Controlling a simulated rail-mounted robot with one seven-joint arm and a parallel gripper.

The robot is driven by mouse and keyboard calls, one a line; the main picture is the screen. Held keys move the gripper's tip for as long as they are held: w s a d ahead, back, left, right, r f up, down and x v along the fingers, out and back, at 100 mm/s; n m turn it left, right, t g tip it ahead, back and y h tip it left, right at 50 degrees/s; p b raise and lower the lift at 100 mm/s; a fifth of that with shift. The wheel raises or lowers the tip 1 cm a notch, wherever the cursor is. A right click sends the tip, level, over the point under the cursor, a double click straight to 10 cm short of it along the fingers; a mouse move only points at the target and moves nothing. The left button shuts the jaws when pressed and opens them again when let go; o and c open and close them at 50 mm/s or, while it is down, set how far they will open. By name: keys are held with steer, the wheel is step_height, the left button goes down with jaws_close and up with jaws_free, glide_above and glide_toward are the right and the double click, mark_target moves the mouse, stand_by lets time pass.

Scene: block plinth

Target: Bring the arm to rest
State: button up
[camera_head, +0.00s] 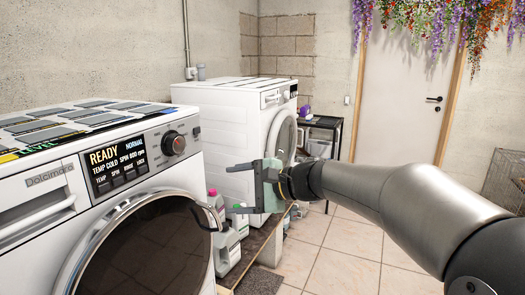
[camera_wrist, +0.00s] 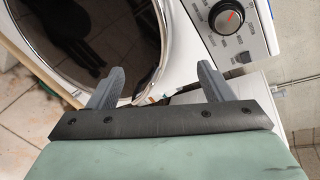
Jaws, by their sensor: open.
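My gripper (camera_head: 241,189) is in the middle of the head view, in front of the washing machines. Its two fingers are apart and nothing is between them. My arm reaches in from the right of the head view. In the wrist view my gripper (camera_wrist: 158,88) shows both fingers spread. Beyond them are the round door (camera_wrist: 85,40) and the dial (camera_wrist: 227,17) of a washing machine. The near washing machine (camera_head: 35,215) stands at left in the head view, with a lit display reading READY, a dial and a dark round door. Its door looks closed.
A second white washing machine (camera_head: 222,105) stands behind the first. Bottles (camera_head: 227,248) stand on a low plinth between the machines. A small black table (camera_head: 325,122) stands at the back. A white door (camera_head: 401,90) is in the far wall. The tiled floor (camera_head: 335,255) is mostly clear.

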steer(key=s+d+f+n+g+h+p, duration=0.2)
steer(key=s+d+f+n+h, duration=0.3)
steer(key=s+d, duration=0.6)
steer(key=s+d+f+n+g+h+p, duration=0.2)
steer(key=s+d+f+n+h+p, duration=0.3)
steer(key=s, duration=1.1)
steer(key=d+f+h, duration=0.3)
steer(key=d+f, duration=0.1)
steer(key=d, duration=0.2)
steer(key=shift+s+d+f+n+g, duration=0.15)
steer(key=shift+s+n+g, duration=0.15)
